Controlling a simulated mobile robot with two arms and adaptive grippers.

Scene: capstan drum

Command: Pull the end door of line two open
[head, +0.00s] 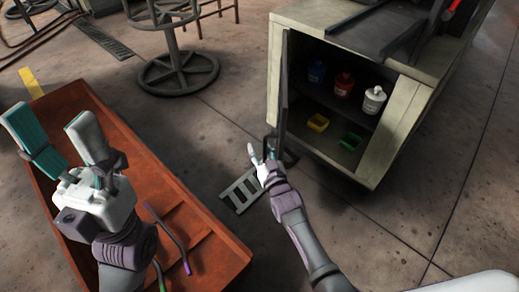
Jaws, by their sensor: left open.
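The end door (284,95) stands swung out from the pale cabinet (398,125), seen nearly edge-on, and the cabinet's inside shows to its right. My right gripper (262,155) is low at the door's near lower edge, beside a dark part there. Whether its fingers close on that part or only touch it I cannot tell. My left gripper (62,135) is open, with its two teal-padded fingers apart and nothing between them. It is above the orange tray, well to the left of the door.
Blue, red (343,86) and white (373,100) bottles stand on the cabinet shelf, above yellow (318,122) and green (350,141) bins. The orange tray (215,250) holds thin rods. A grey slotted plate (241,190) lies on the floor. A round-based stand (178,75) is behind.

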